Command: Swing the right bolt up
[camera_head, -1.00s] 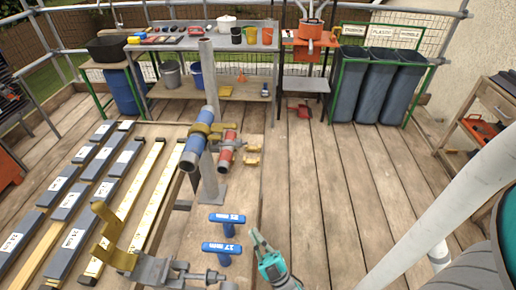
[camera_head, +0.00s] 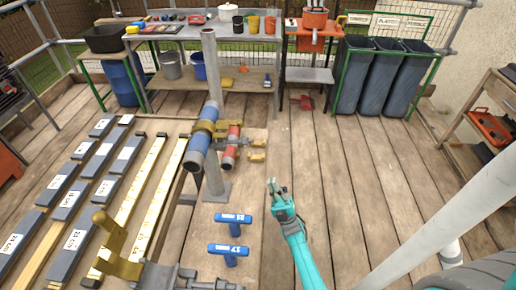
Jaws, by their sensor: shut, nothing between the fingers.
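A brass-coloured coupler (camera_head: 220,125) sits at a grey upright post (camera_head: 211,85), between a blue tube (camera_head: 196,152) and a shorter red tube (camera_head: 230,150). Small brass pieces (camera_head: 257,156) stick out to the right of the red tube; the right bolt seems to be among them, but they are too small to tell apart or to judge its angle. My gripper (camera_head: 274,184) is to the right of and nearer than the coupler, apart from it, over the wooden deck. Its fingers are together and hold nothing.
Blue T-handled tools marked 21 mm (camera_head: 233,218) and 17 mm (camera_head: 229,251) stand to the left of my arm. Grey labelled strips (camera_head: 68,201) lie at left. A workbench (camera_head: 239,47) and dark bins (camera_head: 358,80) stand behind.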

